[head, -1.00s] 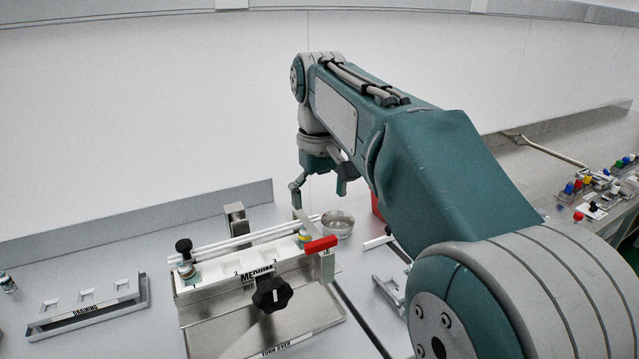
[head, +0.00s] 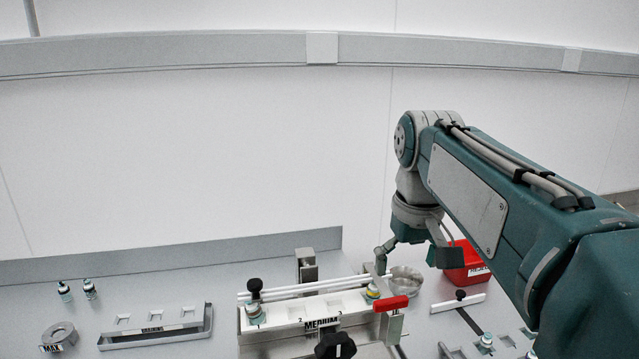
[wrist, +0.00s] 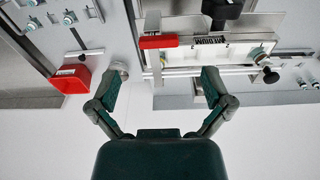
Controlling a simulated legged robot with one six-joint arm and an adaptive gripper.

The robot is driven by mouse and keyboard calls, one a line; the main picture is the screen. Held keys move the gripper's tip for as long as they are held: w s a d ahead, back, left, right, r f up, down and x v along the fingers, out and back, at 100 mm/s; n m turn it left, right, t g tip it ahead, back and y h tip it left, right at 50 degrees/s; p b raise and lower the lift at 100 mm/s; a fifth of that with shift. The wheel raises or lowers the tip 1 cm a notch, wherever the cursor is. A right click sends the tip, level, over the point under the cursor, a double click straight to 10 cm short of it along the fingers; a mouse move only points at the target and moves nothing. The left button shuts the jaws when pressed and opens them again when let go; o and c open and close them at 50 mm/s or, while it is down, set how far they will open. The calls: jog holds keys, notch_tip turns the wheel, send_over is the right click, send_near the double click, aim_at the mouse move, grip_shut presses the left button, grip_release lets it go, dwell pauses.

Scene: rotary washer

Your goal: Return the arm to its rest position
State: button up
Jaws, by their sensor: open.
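My arm reaches in from the right of the head view. My gripper (head: 416,262) hangs from its end, fingers spread and nothing between them, in front of the metal bowl (head: 405,281) and red bin (head: 466,266) in the picture. The wrist view shows my gripper (wrist: 160,84) with both fingers wide apart. The station marked MEDIUM (head: 321,324), with a red handle (head: 391,304) and black knob (head: 335,346), lies below and left of the gripper in the head view. I cannot tell how far the fingers are from the bowl.
The DRAINING rack (head: 156,336) stands at the left, with two small vials (head: 78,290) behind it. A round metal container marked MAX (head: 60,335) sits nearby. Vials (head: 255,312) stand in the MEDIUM station.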

jog(key=s+f+m+t, duration=0.1)
jog(key=s+f+t, duration=0.3)
jog(key=s+f, duration=0.9)
jog(key=s, duration=0.2)
jog(key=shift+s+d+f+m, duration=0.35)
jog(key=shift+d+f+m, duration=0.05)
